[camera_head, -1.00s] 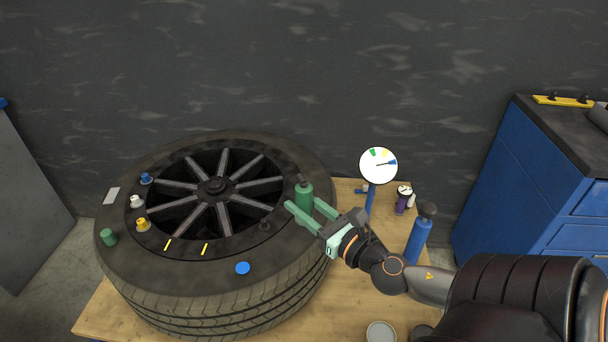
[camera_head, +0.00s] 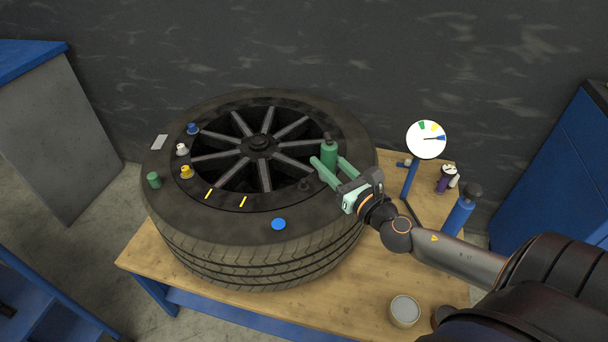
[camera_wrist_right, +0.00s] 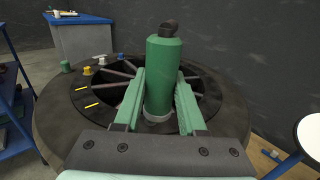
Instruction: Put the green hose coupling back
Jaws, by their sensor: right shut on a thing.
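The green hose coupling (camera_head: 329,155) is an upright green cylinder with a dark top, at the right side of the wheel (camera_head: 190,225). My right gripper (camera_head: 329,166) is shut on it, with one green finger on each side. The coupling also shows in the right wrist view (camera_wrist_right: 165,75), upright between the fingers (camera_wrist_right: 160,100), with a pale ring around its foot. I cannot tell whether its foot touches the wheel. My left gripper is not in view.
Blue (camera_head: 193,128), white (camera_head: 182,149) and yellow (camera_head: 186,171) caps and a green cap (camera_head: 154,180) sit on the wheel's left side. A blue disc (camera_head: 279,224) lies at its front. A round gauge (camera_head: 426,140), a blue bottle (camera_head: 459,215) and a tin (camera_head: 404,311) stand on the wooden table (camera_head: 140,255).

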